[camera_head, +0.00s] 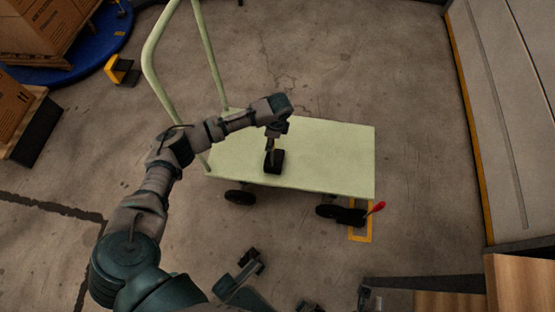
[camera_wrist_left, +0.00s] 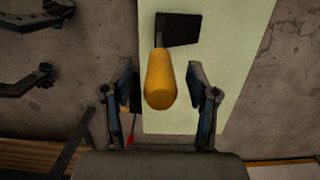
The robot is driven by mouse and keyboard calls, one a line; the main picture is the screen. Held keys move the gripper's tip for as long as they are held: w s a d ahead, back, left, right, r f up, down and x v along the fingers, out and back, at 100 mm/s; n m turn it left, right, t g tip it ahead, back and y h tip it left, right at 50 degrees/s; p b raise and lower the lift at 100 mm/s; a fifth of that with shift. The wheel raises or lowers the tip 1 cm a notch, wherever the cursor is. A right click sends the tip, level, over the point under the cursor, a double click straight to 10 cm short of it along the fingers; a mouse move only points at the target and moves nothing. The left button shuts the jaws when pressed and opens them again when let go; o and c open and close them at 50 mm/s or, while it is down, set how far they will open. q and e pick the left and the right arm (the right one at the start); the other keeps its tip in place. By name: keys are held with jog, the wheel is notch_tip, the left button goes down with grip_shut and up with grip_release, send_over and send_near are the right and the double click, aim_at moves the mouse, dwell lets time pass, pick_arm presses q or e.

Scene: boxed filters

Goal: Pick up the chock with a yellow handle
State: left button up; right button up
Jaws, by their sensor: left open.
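The chock with a yellow handle is a black block (camera_head: 274,162) standing on the pale green cart (camera_head: 330,155). In the wrist view its yellow handle (camera_wrist_left: 160,82) points toward the camera, with the black block (camera_wrist_left: 178,29) beyond it. My left gripper (camera_head: 271,137) is over the chock. In the wrist view my left gripper (camera_wrist_left: 162,68) is open, with one finger on each side of the handle and gaps visible on both sides. My right gripper (camera_head: 308,278) is at the bottom edge of the head view, fingers spread apart and empty, partly cut off.
A black chock with a red handle (camera_head: 376,208) is on the floor by the cart's right wheel, near a yellow floor marking (camera_head: 360,238). A yellow-and-black object (camera_head: 121,70) lies upper left near boxes (camera_head: 40,25). A wall panel (camera_head: 505,100) bounds the right.

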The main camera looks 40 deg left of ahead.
pick_arm(q)
jog(key=shift+a+f, duration=0.1)
jog(key=shift+f, duration=0.85)
jog(key=shift+r, duration=0.25)
grip_shut()
jog(key=shift+r, duration=0.15)
